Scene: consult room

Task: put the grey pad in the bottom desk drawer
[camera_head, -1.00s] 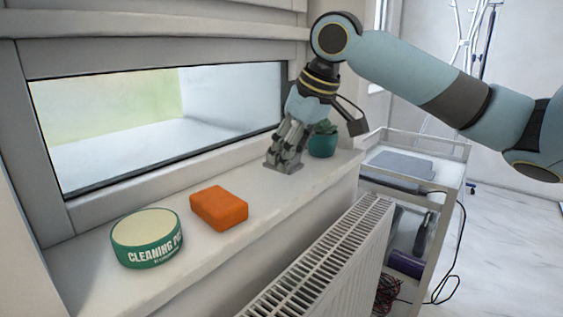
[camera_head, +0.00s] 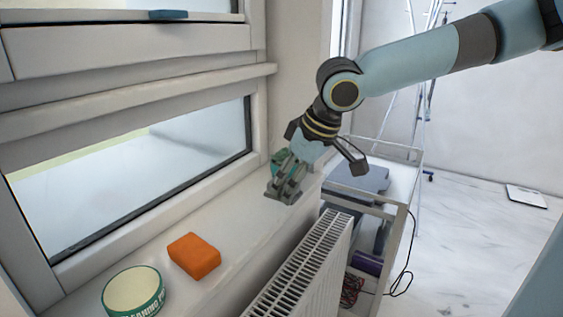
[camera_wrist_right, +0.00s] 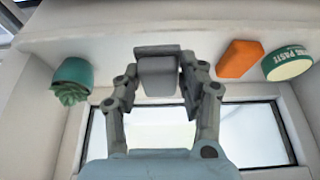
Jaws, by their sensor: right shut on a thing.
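My right gripper (camera_head: 283,192) is above the far end of the window sill. In the right wrist view it (camera_wrist_right: 158,72) is shut on the grey pad (camera_wrist_right: 158,78), a small block held between the fingertips. In the head view the pad is hard to tell apart from the grey fingers. The bottom desk drawer is not in view. My left gripper is not in view.
On the sill (camera_head: 222,212) are an orange block (camera_head: 194,256), a green-and-cream cleaning paste tin (camera_head: 133,292) and a teal plant pot (camera_wrist_right: 75,73), partly behind the gripper. A radiator (camera_head: 305,265) stands below. A trolley (camera_head: 400,180) stands beyond it; open floor lies right.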

